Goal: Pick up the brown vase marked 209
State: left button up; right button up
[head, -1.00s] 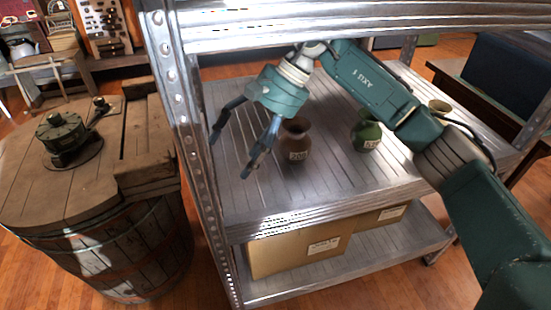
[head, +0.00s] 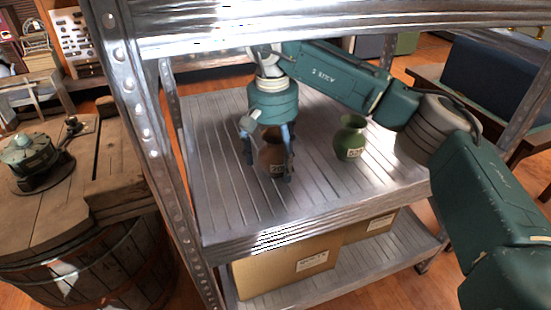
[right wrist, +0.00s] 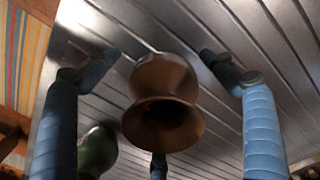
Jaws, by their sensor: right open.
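The brown vase (head: 271,158) stands upright on the metal shelf, with a white number label on its front that is partly hidden by a finger. My right gripper (head: 268,170) points down over the vase, open, with its fingers around it. In the right wrist view the vase (right wrist: 163,108) shows its open mouth between the spread fingers of the right gripper (right wrist: 160,85), and I see gaps between the vase and the side fingers. My left gripper is not in view.
A green vase (head: 350,138) with a label stands to the right on the same shelf (head: 220,205); it also shows in the right wrist view (right wrist: 97,150). A metal post (head: 150,140) rises at the left. Cardboard boxes (head: 285,272) sit on the lower shelf.

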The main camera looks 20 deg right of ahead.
jog(key=shift+f, duration=0.7)
jog(key=c, duration=1.4)
jog(key=shift+r, duration=0.2)
